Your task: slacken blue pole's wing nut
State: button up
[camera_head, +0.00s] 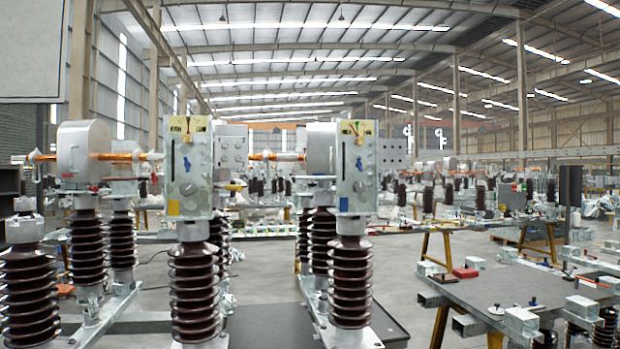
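Two isolator poles stand in front of me, each a light mechanism plate on a brown ribbed insulator. The right plate (357,180) has a blue patch (343,204) at its lower left and a yellow dial label (357,128) on top. The left plate (188,150) has a yellow patch (173,207) at its lower left and a small blue part (187,165) near its middle. Small round fittings show on both plates; I cannot tell which is a wing nut. My gripper is not in view.
Brown insulators (30,290) and a grey housing (85,148) with an orange rod stand at the left. A grey worktable (510,290) with metal blocks stands at the right. A dark flat surface (270,325) lies between the two poles. Open floor (400,265) shows right of the right pole.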

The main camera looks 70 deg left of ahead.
aim_at(358, 164)
jog(key=u, duration=1.9)
jog(key=k, duration=1.15)
jog(key=u, duration=1.1)
jog(key=i, duration=1.65)
jog(key=z, duration=0.55)
